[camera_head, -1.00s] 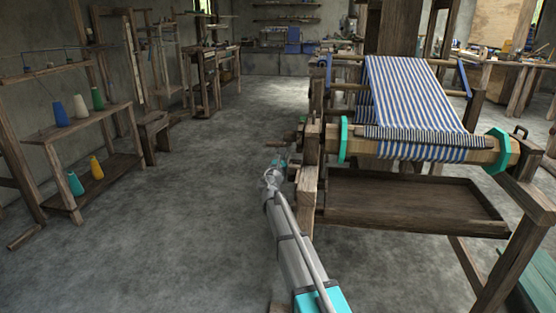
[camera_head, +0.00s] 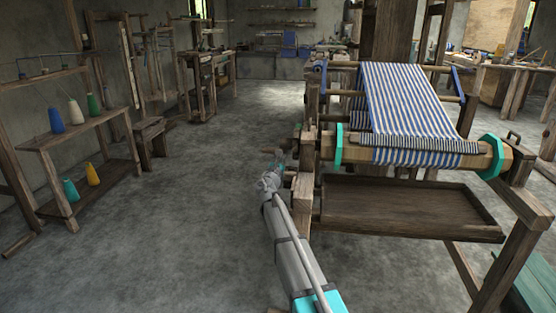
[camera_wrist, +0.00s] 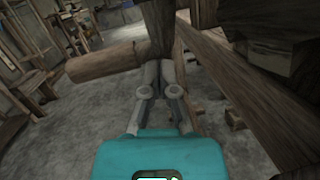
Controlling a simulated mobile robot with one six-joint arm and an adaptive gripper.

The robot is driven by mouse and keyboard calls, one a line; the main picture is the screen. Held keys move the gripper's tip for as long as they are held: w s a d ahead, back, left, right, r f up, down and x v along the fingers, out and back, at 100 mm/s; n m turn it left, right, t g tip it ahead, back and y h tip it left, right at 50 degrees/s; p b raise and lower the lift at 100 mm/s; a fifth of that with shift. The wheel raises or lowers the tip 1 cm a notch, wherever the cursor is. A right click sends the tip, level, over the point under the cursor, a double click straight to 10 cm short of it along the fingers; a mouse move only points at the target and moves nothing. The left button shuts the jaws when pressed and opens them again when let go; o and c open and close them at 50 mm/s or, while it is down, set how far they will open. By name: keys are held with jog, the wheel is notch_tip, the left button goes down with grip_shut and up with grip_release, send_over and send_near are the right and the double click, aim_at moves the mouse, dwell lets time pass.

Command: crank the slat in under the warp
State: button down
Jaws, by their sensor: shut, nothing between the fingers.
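The striped blue and white warp (camera_head: 408,110) runs down over the wooden cloth beam (camera_head: 478,161) with teal end discs. In the head view my gripper (camera_head: 278,166) is small and partly unclear.
The loom's front post (camera_head: 303,200) stands close to the right of my arm. A wooden tray (camera_head: 410,208) sits below the beam. A shelf with yarn cones (camera_head: 78,140) stands at the left. The floor (camera_head: 180,210) between is clear.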

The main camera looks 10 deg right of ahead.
jog(key=shift+w+d+r, duration=0.15)
jog(key=shift+w, duration=0.05)
jog(key=shift+w+d+r+p, duration=0.15)
jog(key=shift+w+r+p, duration=0.2)
jog(key=shift+w+p, duration=0.15)
jog(key=shift+w+d+r+p, duration=0.15)
jog(key=shift+w+r+p, duration=0.25)
jog(key=shift+w, duration=0.2)
jog(key=shift+w+d+r+p, duration=0.15)
jog(key=shift+w+r+p, duration=0.35)
jog(key=shift+r+p, duration=0.25)
jog(key=shift+w+d+r+p, duration=0.15)
jog(key=shift+w+r+p, duration=0.35)
jog(key=shift+r+p, duration=0.2)
jog(key=shift+r, duration=0.15)
notch_tip(320, 180, down, 3)
jog(key=b, duration=0.2)
jog(key=shift+s+b, duration=0.15)
jog(key=shift+b, duration=0.25)
